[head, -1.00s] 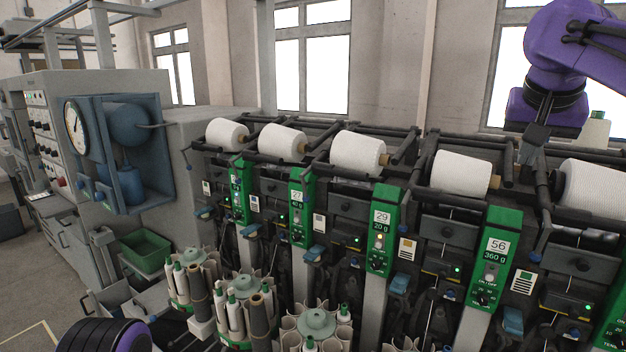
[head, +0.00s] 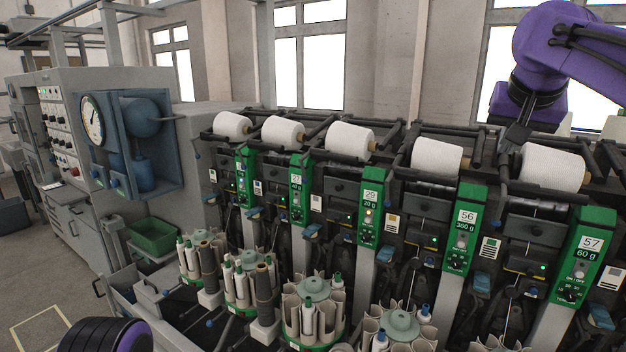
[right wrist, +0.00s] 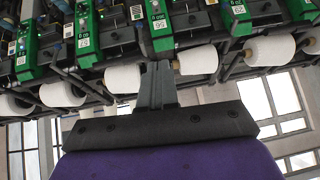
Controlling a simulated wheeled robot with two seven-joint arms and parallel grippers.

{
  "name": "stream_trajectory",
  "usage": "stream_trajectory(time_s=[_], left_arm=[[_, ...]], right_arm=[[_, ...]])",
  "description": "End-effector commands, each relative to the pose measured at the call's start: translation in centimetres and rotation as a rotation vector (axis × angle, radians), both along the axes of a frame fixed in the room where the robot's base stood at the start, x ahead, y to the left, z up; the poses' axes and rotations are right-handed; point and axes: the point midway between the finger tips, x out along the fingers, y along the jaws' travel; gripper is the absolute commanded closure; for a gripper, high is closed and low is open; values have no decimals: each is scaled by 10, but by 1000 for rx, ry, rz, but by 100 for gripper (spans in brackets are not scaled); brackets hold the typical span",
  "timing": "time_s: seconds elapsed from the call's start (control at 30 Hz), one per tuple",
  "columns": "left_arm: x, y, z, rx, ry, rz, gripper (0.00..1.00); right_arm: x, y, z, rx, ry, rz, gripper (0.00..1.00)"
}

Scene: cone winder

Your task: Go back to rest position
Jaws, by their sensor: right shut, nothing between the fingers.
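My right gripper (head: 510,148) hangs from a purple arm at the upper right of the head view. Its dark fingers are shut with nothing between them, and they appear in front of the winder's top rails, between two white yarn cones. In the right wrist view the shut fingers (right wrist: 157,84) stand in the middle, with the winder upside down behind them. I cannot tell the exact gap to the rails. My left gripper is not in view; only a dark and purple part of me shows at the lower left.
A row of white cones (head: 350,135) lies along the winder above green unit panels (head: 371,205). Bobbin magazines (head: 312,287) stick out in front. A grey cabinet with a gauge (head: 92,119) and a green bin (head: 152,236) stand at left. Floor shows at far left.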

Motion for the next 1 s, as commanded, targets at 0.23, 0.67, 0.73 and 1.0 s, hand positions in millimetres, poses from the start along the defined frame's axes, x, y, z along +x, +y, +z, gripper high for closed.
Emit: stream_trajectory(time_s=[0.23, 0.67, 0.73, 1.0], left_arm=[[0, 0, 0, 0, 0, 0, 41], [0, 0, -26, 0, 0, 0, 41], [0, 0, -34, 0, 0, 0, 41], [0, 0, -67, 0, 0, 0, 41]], right_arm=[[29, 1, -3, 18, -157, 30, 100], [100, -1, -203, 51, -434, 41, 100], [97, -1, -267, 48, -443, 27, 100], [15, 3, -500, 21, -366, -35, 100]])
